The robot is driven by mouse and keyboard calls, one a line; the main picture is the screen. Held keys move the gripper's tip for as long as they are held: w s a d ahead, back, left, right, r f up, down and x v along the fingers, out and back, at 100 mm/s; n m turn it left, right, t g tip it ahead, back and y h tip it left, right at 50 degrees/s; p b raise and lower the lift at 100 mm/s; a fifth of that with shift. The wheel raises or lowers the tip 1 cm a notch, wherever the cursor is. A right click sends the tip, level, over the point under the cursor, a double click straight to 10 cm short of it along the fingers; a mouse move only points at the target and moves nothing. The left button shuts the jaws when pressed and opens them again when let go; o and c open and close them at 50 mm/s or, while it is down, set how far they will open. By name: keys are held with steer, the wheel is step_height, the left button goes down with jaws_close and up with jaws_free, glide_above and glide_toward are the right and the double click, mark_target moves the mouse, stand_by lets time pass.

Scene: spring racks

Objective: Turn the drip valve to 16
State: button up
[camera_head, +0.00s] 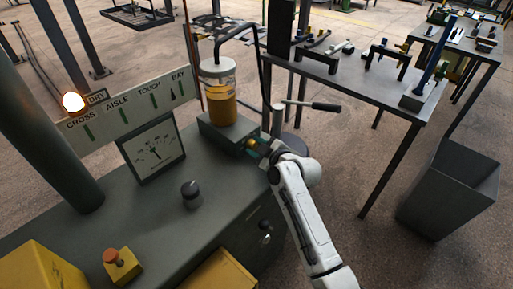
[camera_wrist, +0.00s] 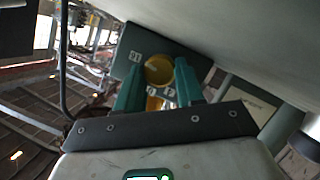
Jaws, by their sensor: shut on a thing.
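The drip valve is a round yellow knob (camera_wrist: 158,70) on the face of a dark grey box (camera_wrist: 130,45). In the head view the knob (camera_head: 251,143) shows small on the front of the same box, below a jar of amber liquid (camera_head: 219,94). My gripper (camera_wrist: 160,82) has its two green fingers on either side of the knob and is shut on it. In the head view my gripper (camera_head: 258,147) reaches the box from the right. Pale numbers ring the knob; one at upper left looks like 16 seen turned over. No pointer position can be made out.
A sign with a lit lamp (camera_head: 73,102) stands at left. A lever handle (camera_head: 318,106) is close behind my wrist. A tool table and dark bin (camera_head: 450,187) stand right.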

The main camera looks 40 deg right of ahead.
steer(key=m+y, duration=0.1)
steer(key=m, duration=0.1)
steer(key=m+y, duration=0.2)
steer(key=m, duration=0.1)
steer(key=shift+d+b, duration=0.35)
steer(key=shift+b, duration=0.05)
steer(key=shift+d+m+y, duration=0.1)
steer(key=shift+m+y, duration=0.6)
steer(key=shift+m, duration=0.2)
steer(key=m+y+b, duration=0.1)
steer(key=m, duration=0.2)
steer(key=shift+f+y, duration=0.15)
steer(key=shift+y, duration=0.15)
steer(key=o, duration=0.8)
steer(key=shift+c, duration=0.2)
steer(key=shift+d, duration=0.1)
steer(key=v, duration=1.1)
steer(key=shift+f+b, duration=0.15)
steer(key=shift+b, duration=0.25)
